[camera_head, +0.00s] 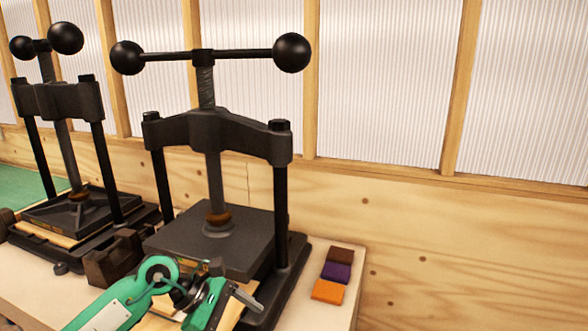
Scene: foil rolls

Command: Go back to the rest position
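My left arm comes in from the lower left in green and black, and its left gripper (240,298) is low in the head view, in front of the near black screw press (208,242). A grey finger part points to the lower right, close to the press base; I cannot tell whether they touch. Whether the gripper is open or shut does not show clearly, and no held thing can be made out. My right gripper is out of view. No foil roll can be made out.
A second black press (72,212) stands further left, with a dark block (113,259) between the presses. Brown (341,254), purple (337,272) and orange (328,292) pieces lie in a row near the right edge of the table (345,311). A wooden wall (440,262) stands behind.

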